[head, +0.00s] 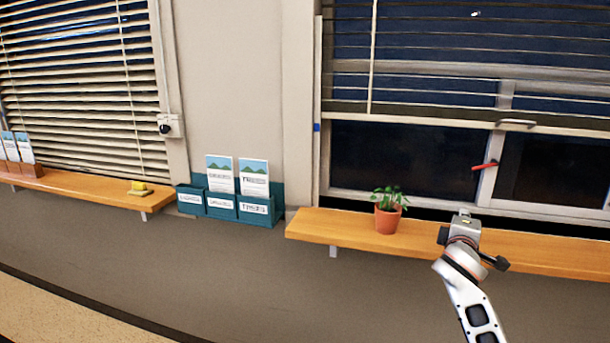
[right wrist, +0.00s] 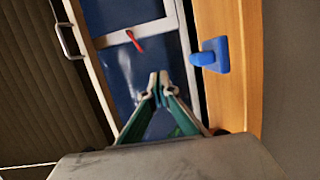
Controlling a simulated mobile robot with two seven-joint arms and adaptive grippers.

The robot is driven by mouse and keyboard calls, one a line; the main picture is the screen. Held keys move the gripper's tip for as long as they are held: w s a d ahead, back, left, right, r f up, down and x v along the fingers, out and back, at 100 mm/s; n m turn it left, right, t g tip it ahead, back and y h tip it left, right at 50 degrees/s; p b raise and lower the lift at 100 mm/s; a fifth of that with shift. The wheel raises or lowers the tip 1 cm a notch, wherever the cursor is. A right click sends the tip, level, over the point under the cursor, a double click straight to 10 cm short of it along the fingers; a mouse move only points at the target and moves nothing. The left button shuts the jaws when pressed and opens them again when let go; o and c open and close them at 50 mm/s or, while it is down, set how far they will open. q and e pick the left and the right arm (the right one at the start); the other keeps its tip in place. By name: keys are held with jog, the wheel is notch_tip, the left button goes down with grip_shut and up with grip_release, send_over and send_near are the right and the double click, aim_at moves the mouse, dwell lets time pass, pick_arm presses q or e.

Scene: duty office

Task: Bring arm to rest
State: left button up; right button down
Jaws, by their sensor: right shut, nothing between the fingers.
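My right gripper (head: 464,217) is raised in front of the right wooden sill, to the right of the potted plant. In the right wrist view my right gripper (right wrist: 159,78) has its fingertips together with nothing between them. Beyond it in that view are the dark window pane and the white frame with a red handle (right wrist: 134,41). The red handle also shows in the head view (head: 484,166). My left gripper is not in view.
A potted plant (head: 388,210) stands on the right sill (head: 330,228). A blue object (right wrist: 212,57) is on the sill in the right wrist view. Teal leaflet holders (head: 222,206) are on the wall. A yellow item (head: 139,188) lies on the left sill (head: 90,189).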

jog(key=s+a+f+m+g+y, duration=0.2)
jog(key=s+f+g, duration=0.1)
jog(key=s+f, duration=1.45)
jog(key=s+a+f+m+g+y, duration=0.15)
jog(key=s+f, duration=0.25)
jog(key=s, duration=0.4)
jog(key=s+f+g, duration=0.2)
jog(key=s+f, duration=0.2)
jog(key=s, duration=0.4)
jog(key=s+a+f+m+g+y, duration=0.15)
jog(key=s+f, duration=0.25)
jog(key=s, duration=0.5)
jog(key=w+a+f+m+t+y, duration=0.2)
jog(key=a+f+y, duration=0.4)
jog(key=a+f, duration=0.7)
jog(key=shift+w+a+t+y, duration=0.25)
jog(key=shift+a+t, duration=0.55)
jog(key=shift+a, duration=0.45)
jog(key=shift+d, duration=0.1)
